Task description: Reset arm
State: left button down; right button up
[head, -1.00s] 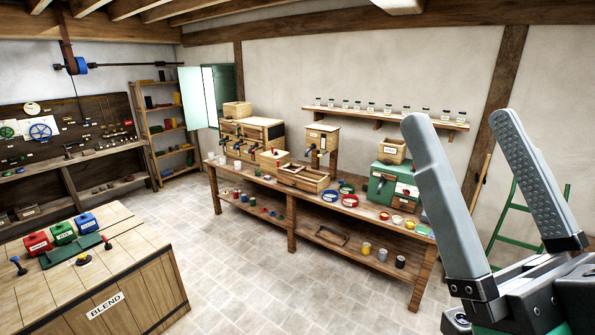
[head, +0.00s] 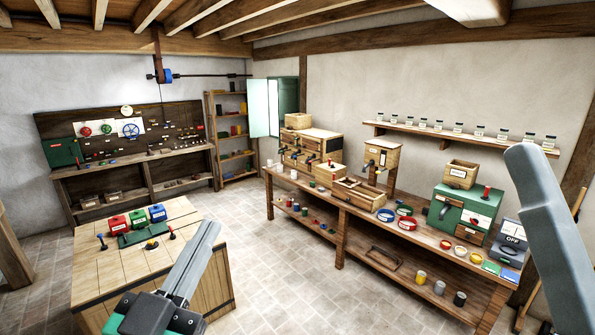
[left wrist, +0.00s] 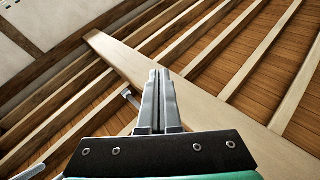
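My left gripper (head: 207,232) is low in the head view, in front of the wooden block table (head: 90,281), with its two grey fingers together and nothing between them. In the left wrist view the left gripper (left wrist: 158,75) points up at the ceiling beams, its fingers side by side and empty. My right gripper (head: 548,205) shows only one grey finger at the right edge of the head view, with clear space beside it. Its other finger is outside the picture. No held object shows.
A long wooden bench (head: 352,228) with boxes, bowls and cups runs along the wall at right. A shelf of jars (head: 455,138) hangs above it. A tool bench (head: 140,170) stands at the back left. The tiled floor (head: 285,270) between them is open.

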pick_arm(q)
jog(key=s+a+r+n+t+y, duration=0.1)
jog(key=s+a+r+n+t, duration=0.1)
jog(key=s+r, duration=0.4)
jog(key=s+a+r+n+t+y, duration=0.1)
jog(key=s+a+r+t, duration=0.2)
jog(key=s+r, duration=0.4)
jog(key=shift+a+n+t+y, duration=0.3)
jog(key=shift+a+n, duration=0.1)
jog(key=shift+a, duration=0.4)
